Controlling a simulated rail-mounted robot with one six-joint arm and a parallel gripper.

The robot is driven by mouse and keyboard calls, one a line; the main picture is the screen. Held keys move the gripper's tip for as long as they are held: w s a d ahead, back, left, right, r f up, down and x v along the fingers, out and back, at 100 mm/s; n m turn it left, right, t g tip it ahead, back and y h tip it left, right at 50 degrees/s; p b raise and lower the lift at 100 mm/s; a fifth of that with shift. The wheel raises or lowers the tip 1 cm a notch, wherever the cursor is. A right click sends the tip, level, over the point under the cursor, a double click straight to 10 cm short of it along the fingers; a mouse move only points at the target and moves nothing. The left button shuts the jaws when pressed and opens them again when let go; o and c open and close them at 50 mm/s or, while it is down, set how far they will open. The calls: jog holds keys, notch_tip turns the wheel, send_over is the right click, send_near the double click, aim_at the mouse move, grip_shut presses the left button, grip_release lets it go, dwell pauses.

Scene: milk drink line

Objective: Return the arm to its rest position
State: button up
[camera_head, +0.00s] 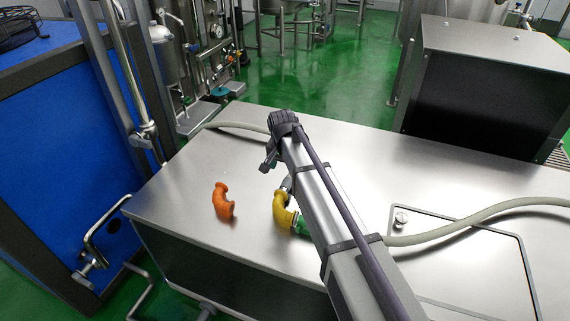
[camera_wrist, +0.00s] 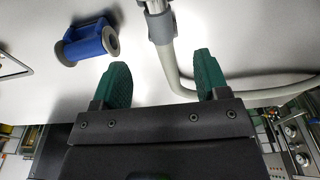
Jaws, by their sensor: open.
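My arm (camera_head: 330,210) reaches from the lower right up over the steel table in the head view, with its dark joint (camera_head: 284,123) near the table's far edge. In the wrist view my gripper (camera_wrist: 160,63) is open, its two green fingers wide apart with nothing held between them. Its fingers are not clearly seen in the head view.
On the steel table (camera_head: 175,190) lie an orange elbow fitting (camera_head: 223,201) and a yellow one (camera_head: 283,211); a green piece (camera_head: 301,226) is partly hidden by my arm. A blue fitting (camera_wrist: 88,43), hose (camera_wrist: 255,96) and metal pipe (camera_wrist: 158,25) are near my gripper.

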jog(key=shift+s+d+n, duration=0.1)
jog(key=shift+s+n, duration=0.15)
jog(key=shift+n, duration=0.25)
jog(key=s+d+r+n+p, duration=0.1)
jog(key=s+d+r+p, duration=0.3)
jog(key=s+d, duration=0.7)
jog(key=s+d+r+n+g+p, duration=0.1)
jog(key=s+d+r+p, duration=0.3)
jog(key=s+d, duration=0.7)
jog(key=shift+s+r, duration=0.15)
jog(key=shift+s, duration=1.05)
jog(key=shift+c, duration=0.5)
